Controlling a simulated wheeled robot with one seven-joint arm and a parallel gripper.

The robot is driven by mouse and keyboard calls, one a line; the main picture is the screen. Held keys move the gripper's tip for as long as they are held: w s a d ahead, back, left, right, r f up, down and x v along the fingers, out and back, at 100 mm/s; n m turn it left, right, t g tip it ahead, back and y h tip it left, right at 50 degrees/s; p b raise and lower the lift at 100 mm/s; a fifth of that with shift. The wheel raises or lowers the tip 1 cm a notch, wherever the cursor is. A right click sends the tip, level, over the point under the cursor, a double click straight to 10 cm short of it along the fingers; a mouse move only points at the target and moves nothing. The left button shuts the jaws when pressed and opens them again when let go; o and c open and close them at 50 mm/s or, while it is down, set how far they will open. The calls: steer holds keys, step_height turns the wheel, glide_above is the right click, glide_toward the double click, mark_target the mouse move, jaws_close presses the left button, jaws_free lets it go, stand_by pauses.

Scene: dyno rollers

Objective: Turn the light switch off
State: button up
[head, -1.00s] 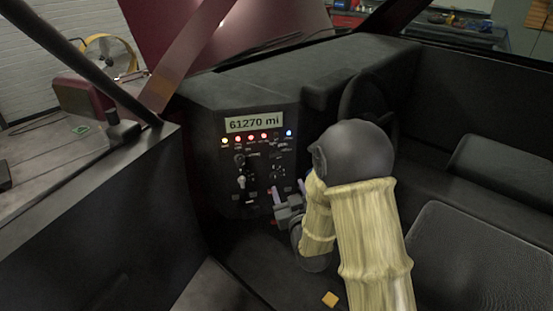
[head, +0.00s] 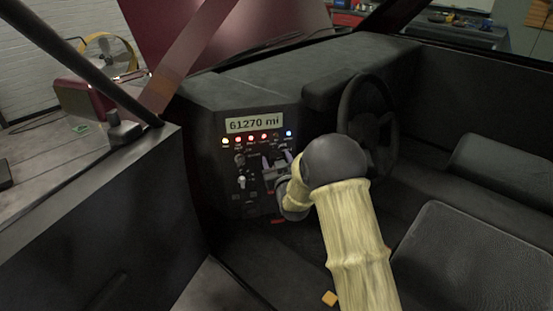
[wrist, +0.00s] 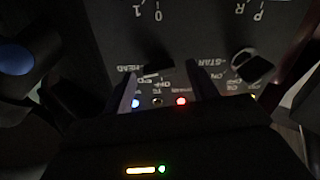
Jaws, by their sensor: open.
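A dark dashboard panel (head: 226,170) stands in front of me under a "61270 mi" display. In the wrist view the panel is upside down, and a dark switch (wrist: 157,69) with lettering that seems to read "HEAD" and "OFF" sits near the fingers. My gripper (head: 276,163) is at the upper right part of the panel. In the wrist view my gripper (wrist: 164,84) is open, one finger on each side of the switch, with nothing held. I cannot tell whether the fingers touch it. In the head view my gripper hides this switch.
A second dark knob (wrist: 248,66) sits right of the fingers in the wrist view. Lit indicators, including a blue one (head: 289,133), run above the controls. A silver lever (head: 242,181) is lower left. The steering wheel (head: 367,115) and seats stand right.

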steer(key=shift+w+a, duration=0.15)
steer(key=shift+w, duration=0.2)
steer(key=c, duration=1)
